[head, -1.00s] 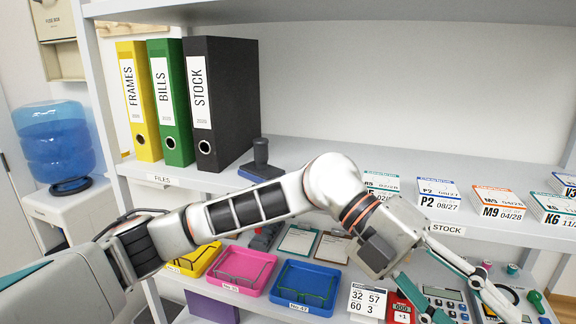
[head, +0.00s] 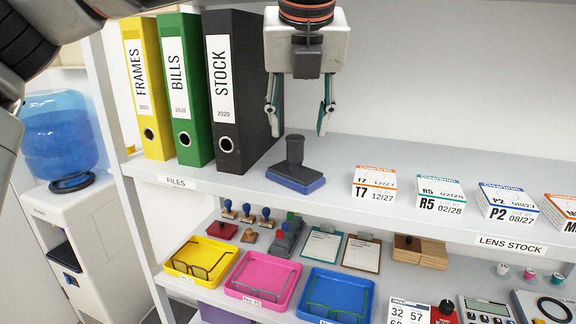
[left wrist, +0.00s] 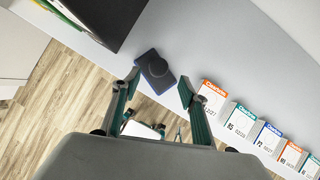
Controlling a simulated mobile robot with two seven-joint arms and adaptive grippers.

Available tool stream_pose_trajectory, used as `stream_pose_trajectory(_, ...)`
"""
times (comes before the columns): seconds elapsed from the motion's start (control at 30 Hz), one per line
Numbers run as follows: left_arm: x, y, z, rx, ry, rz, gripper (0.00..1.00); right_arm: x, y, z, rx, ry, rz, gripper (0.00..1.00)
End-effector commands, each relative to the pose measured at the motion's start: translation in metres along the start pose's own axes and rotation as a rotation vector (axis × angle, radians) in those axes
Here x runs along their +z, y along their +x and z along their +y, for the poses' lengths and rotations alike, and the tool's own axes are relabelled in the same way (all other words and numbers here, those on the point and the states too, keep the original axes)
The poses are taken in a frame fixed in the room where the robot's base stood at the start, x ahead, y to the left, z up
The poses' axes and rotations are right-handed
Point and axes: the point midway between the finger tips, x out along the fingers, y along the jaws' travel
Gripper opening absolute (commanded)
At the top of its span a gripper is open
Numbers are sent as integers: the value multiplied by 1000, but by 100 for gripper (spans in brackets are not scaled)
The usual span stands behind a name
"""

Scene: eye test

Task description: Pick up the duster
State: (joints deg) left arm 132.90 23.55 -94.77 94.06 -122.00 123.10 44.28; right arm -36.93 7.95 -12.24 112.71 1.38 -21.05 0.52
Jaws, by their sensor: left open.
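The duster (head: 296,172), a dark block with an upright round handle and a blue pad underneath, stands on the upper shelf (head: 345,198) beside the black binder. My left gripper (head: 300,128) points down above it in the head view, with its two green-and-grey fingers spread and nothing between them. In the left wrist view the duster (left wrist: 155,68) shows from above, beyond and between the open fingertips (left wrist: 160,84); they look apart from it. My right gripper is in neither view.
Yellow, green and black binders (head: 236,95) stand just left of the duster. Lens boxes (head: 374,186) line the shelf's front to its right; bare shelf lies between. The lower shelf holds yellow, pink and blue trays (head: 205,259) and several stamps (head: 247,213).

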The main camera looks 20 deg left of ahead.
Motion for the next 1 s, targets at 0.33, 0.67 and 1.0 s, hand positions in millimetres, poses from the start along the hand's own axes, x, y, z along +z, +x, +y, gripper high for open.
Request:
stream_pose_trajectory(0.33, 3, 24, 4, 10, -15, -13, 43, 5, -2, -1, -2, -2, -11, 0)
stream_pose_trajectory(0.67, 1, 66, 6, 10, -15, -13, 43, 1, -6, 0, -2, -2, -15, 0)
stream_pose_trajectory(1.0, 2, 74, 6, 9, -15, -15, 43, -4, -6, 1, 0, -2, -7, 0)
